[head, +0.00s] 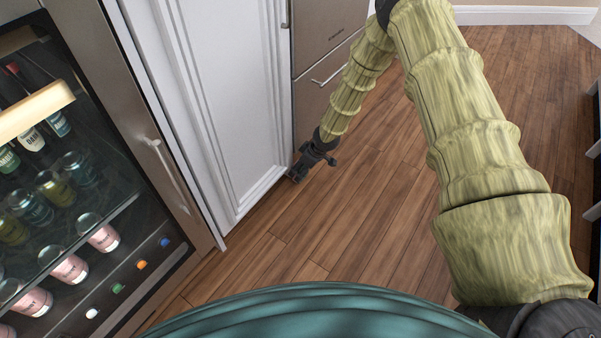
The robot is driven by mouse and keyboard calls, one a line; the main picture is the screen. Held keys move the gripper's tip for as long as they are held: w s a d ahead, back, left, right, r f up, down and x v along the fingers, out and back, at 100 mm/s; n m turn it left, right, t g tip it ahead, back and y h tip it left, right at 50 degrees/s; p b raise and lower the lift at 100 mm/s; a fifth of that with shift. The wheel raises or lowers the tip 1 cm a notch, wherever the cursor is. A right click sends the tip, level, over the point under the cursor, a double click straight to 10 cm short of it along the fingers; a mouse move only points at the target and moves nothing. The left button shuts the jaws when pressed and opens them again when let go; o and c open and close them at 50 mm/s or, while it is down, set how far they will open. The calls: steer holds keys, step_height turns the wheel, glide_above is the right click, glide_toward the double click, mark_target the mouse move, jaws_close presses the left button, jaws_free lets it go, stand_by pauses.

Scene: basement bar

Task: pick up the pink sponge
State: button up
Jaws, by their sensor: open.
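No pink sponge can be made out in the head view. My gripper (297,174) is low over the wooden floor, close to the lower corner of the white cabinet panel. Its jaws are open, and they look small and dark at this distance. I see nothing between them. My arm hides part of the floor on the right.
A glass-front drinks cooler (110,122) with bottles and cans stands at the left. A white cabinet panel (215,85) and steel drawers (322,98) stand beside it. The wooden floor (345,215) is clear in the middle. Dark furniture edges the far right.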

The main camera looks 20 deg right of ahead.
steer(key=shift+r, duration=0.1)
steer(key=c, duration=0.8)
steer(key=shift+r, duration=0.1)
